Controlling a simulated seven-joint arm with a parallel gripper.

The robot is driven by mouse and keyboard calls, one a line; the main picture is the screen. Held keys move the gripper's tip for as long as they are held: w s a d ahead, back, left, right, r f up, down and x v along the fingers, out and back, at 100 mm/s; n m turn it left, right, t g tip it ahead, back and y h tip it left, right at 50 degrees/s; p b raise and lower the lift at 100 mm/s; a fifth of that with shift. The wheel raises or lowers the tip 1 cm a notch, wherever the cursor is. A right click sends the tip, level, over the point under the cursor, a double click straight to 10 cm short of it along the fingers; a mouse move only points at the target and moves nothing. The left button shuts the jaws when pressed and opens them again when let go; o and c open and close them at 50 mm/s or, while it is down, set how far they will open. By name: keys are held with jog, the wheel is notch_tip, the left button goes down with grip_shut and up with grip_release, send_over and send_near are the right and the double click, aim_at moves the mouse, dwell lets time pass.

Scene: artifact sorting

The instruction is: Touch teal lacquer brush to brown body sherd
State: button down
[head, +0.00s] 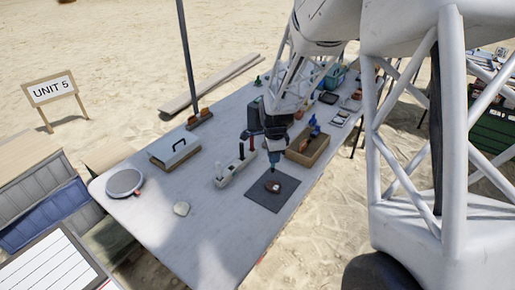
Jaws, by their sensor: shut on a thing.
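The brown body sherd (273,186) lies on a dark square mat (262,199) near the table's right edge. Pale material shows around the sherd. My gripper (273,151) is above the mat's far side, pointing down, and is shut on a slim dark object, which I take to be the teal lacquer brush (275,168). Its colour is hard to tell at this size. Its lower end is just above or behind the sherd; I cannot tell whether they touch.
A brown box (308,146) with blue items is close on the right. The table's front is clear.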

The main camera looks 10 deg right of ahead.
jog(key=shift+s+d+f, duration=0.1)
jog(key=shift+s+d, duration=0.55)
jog(key=shift+f, duration=0.25)
jog(key=shift+f, duration=2.65)
jog(key=shift+f, duration=0.75)
dwell(1.6)
jog(key=shift+r, duration=0.1)
notch_tip(320, 180, up, 8)
dwell(1.7)
